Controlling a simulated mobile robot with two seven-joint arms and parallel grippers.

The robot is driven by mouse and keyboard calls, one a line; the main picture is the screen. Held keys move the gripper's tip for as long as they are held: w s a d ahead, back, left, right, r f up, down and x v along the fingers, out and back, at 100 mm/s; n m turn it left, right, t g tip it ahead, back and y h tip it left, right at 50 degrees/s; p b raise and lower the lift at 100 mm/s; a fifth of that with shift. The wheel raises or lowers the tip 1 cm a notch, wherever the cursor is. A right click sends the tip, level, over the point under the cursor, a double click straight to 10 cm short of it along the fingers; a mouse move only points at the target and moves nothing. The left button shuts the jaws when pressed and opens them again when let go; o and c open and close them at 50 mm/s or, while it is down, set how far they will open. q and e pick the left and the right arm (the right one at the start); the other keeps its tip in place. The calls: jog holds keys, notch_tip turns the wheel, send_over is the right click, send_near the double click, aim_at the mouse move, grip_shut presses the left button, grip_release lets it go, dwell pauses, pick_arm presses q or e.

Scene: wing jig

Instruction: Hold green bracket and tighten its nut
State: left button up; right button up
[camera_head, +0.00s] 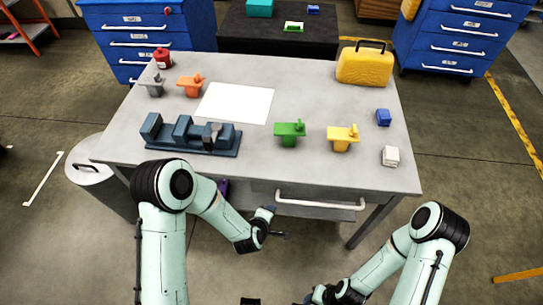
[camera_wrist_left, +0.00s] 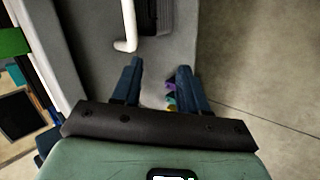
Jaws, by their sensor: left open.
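The green bracket (camera_head: 289,132) stands on the grey table (camera_head: 320,100), right of the middle, with a small upright piece on its top; I cannot make out a separate nut. A green patch, likely this bracket, shows at the left edge of the left wrist view (camera_wrist_left: 12,42). My left gripper (camera_head: 280,222) is in front of the table, below its front edge and apart from the bracket. In the left wrist view its two fingers (camera_wrist_left: 160,75) are spread with nothing between them. My right gripper (camera_head: 312,298) is low at the bottom edge; its fingers are unclear.
A blue vise (camera_head: 190,135) stands front left on the table. A yellow bracket (camera_head: 343,138), a white block (camera_head: 390,156) and a blue block (camera_head: 383,118) are to the right. Orange (camera_head: 190,86) and grey (camera_head: 153,86) brackets are back left. A white drawer handle (camera_head: 320,203) sticks out in front.

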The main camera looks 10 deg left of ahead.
aim_at(289, 135)
pick_arm(q)
jog(key=w+d+r+n+t, duration=0.1)
jog(key=w+r+n+t, duration=0.1)
jog(key=r, duration=0.3)
jog(key=w+d+r+n+t+y, duration=0.1)
jog(key=w+d+r+n+t, duration=0.1)
jog(key=w+r, duration=0.3)
jog(key=w+d+r+n+t, duration=0.1)
jog(key=w+r+n+t, duration=0.2)
jog(key=r, duration=0.3)
jog(key=shift+w+d+r+t+y, duration=0.15)
jog(key=shift+w+t+y, duration=0.15)
jog(key=shift+w, duration=0.3)
jog(key=w+a+m, duration=0.1)
jog(key=w+a+f+t, duration=0.1)
jog(key=a, duration=0.1)
jog(key=w+a+f+m+t+y, duration=0.1)
jog(key=shift+a+m, duration=0.3)
jog(key=shift+w+a+f+m, duration=0.2)
jog(key=shift+a+m, duration=0.05)
jog(key=shift+m, duration=0.05)
jog(key=shift+w, duration=0.2)
jog(key=w, duration=1.1)
jog(key=shift+w+a, duration=0.15)
jog(key=shift+w, duration=0.05)
